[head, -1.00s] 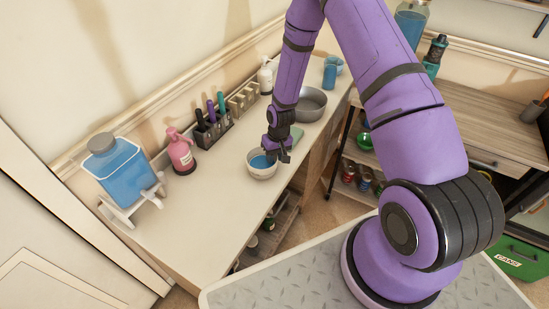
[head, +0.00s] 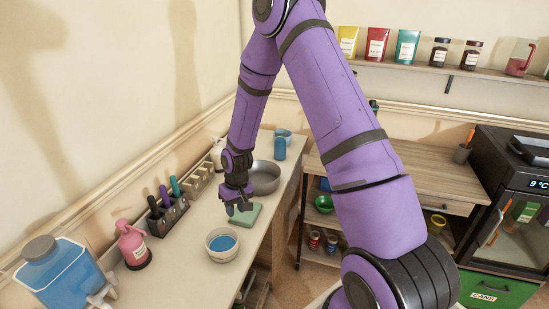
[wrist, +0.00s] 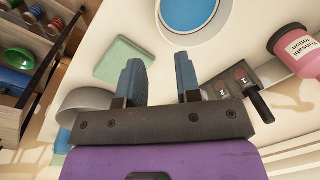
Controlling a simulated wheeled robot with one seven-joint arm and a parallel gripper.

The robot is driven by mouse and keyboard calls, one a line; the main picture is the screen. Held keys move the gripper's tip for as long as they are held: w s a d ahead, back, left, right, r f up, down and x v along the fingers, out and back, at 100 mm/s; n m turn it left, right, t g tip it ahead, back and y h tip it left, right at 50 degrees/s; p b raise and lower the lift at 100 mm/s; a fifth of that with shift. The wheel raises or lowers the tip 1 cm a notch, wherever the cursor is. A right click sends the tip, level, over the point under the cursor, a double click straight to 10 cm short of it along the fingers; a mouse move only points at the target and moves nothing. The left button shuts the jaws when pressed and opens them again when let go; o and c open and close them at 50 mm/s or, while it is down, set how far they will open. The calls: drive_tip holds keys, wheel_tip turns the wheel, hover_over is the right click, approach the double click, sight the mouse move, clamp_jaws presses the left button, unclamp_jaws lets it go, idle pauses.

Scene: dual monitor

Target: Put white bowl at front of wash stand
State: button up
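The white bowl (head: 210,251), blue inside, stands upright on the long pale counter (head: 184,281). It also shows at the top of the wrist view (wrist: 170,30), partly cut off by the frame edge. My gripper (head: 238,209) is just behind the bowl, above the counter and near the green block (head: 243,216). In the wrist view my gripper (wrist: 158,65) has its two blue-grey fingers apart with nothing held between them. The bowl is beyond the fingertips, not between them. No label shows which furniture is the wash stand.
A grey metal basin (head: 264,178) and blue cup (head: 279,149) stand farther back on the counter. A pink bottle (head: 134,250), black pen holder (head: 166,217) and blue jug (head: 63,278) line its wall side. A wooden table (head: 418,167) stands to the right.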

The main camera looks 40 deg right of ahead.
drive_tip(key=s+r+t+h, duration=0.1)
drive_tip(key=s+r, duration=0.4)
drive_tip(key=r, duration=0.9)
drive_tip(key=s+r+t+h, duration=0.15)
drive_tip(key=s+r, duration=0.25)
drive_tip(key=r, duration=1)
drive_tip(key=s+r+t, duration=0.1)
drive_tip(key=s+r, duration=0.5)
drive_tip(key=s, duration=0.4)
drive_tip(key=s+r+t+y, duration=0.1)
drive_tip(key=s+r, duration=0.5)
drive_tip(key=s, duration=0.4)
drive_tip(key=shift+s+d+t, duration=0.25)
drive_tip(key=shift+d+t, duration=0.05)
drive_tip(key=shift+t, duration=0.05)
